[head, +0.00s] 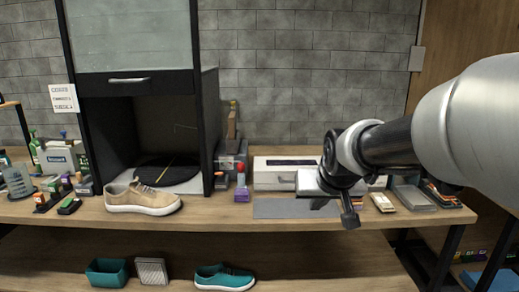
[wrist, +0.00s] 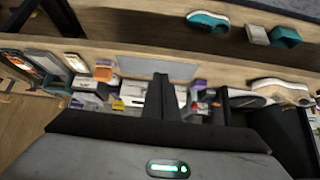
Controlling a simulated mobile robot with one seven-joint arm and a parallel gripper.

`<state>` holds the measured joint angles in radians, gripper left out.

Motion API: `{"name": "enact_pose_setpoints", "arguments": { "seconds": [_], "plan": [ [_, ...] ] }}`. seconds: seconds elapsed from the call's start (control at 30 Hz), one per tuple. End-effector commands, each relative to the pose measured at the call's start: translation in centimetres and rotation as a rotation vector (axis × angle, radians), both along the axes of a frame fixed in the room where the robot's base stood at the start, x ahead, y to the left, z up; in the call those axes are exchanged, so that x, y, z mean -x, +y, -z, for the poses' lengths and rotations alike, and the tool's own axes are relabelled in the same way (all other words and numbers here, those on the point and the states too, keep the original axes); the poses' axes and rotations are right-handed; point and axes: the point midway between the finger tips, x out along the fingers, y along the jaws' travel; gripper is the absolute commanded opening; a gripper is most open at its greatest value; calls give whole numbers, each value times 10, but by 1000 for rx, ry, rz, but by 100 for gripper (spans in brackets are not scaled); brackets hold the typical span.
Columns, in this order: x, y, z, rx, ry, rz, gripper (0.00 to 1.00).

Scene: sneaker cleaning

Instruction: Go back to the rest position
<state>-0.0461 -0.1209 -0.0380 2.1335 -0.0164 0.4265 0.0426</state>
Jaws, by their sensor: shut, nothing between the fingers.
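My gripper (head: 349,214) is at the end of my arm, which reaches in from the right in the head view. It hangs in front of the workbench's right part, near a grey mat (head: 285,208). In the wrist view my gripper (wrist: 162,80) has its fingers together with nothing between them. It appears clear of the objects behind it. A tan sneaker (head: 143,198) sits on the bench at left, in front of the open black cabinet; it also shows in the wrist view (wrist: 282,90).
The wooden workbench (head: 225,221) carries bottles and brushes at left and a white drawer box (head: 272,178) behind the mat. A small brush (head: 381,201) lies right of my gripper. The lower shelf holds a teal sneaker (head: 224,279) and a teal bin (head: 107,273).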

Motion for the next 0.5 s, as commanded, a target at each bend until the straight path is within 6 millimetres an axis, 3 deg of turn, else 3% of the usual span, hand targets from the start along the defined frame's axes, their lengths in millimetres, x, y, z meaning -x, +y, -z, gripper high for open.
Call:
{"name": "enact_pose_setpoints", "arguments": {
  "seconds": [0.03,0.1,0.2,0.5],
  "plan": [
    [32,-1,-9,-1,15,-1,0],
    [72,-2,-11,0,53,-4,0],
    [118,-2,-10,4,95,-8,0],
    [215,-2,6,13,185,-17,0]
  ]
}}
